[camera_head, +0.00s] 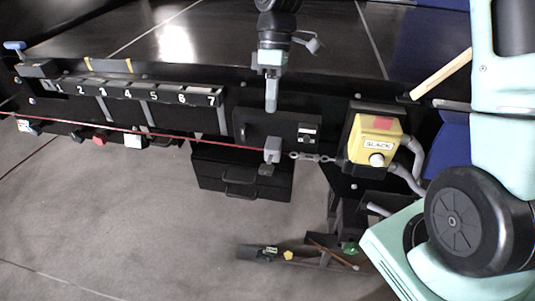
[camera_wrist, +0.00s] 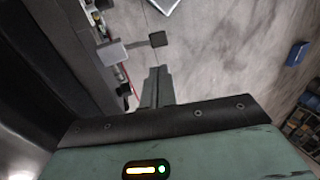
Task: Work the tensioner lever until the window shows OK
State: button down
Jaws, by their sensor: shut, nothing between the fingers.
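A yellow box (camera_head: 357,153) at the right in the head view has a white window (camera_head: 377,143) reading SLACK. A red patch sits above the window and a pale round knob below it. A red cord (camera_head: 180,142) runs from the left to a grey block (camera_head: 272,146), and a chain (camera_head: 312,157) links the block to the box. The block, perhaps the tensioner lever, also shows in the wrist view (camera_wrist: 112,53), with a bar to a dark end piece (camera_wrist: 158,39). My gripper (camera_head: 271,107) is shut and empty, just above the block in the head picture, apparently apart from it.
A strip numbered 1 to 7 (camera_head: 130,93) runs along the conveyor frame at the left. A black drawer unit (camera_head: 240,184) hangs below. A wooden handle (camera_head: 441,74) sticks out at the upper right. Loose items lie low on the right. The grey floor at left is clear.

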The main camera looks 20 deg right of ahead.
aim_at(267, 167)
jog(key=p+x, duration=0.5)
jog(key=x, duration=0.9)
jog(key=shift+s, duration=0.1)
jog(key=shift+f, duration=0.15)
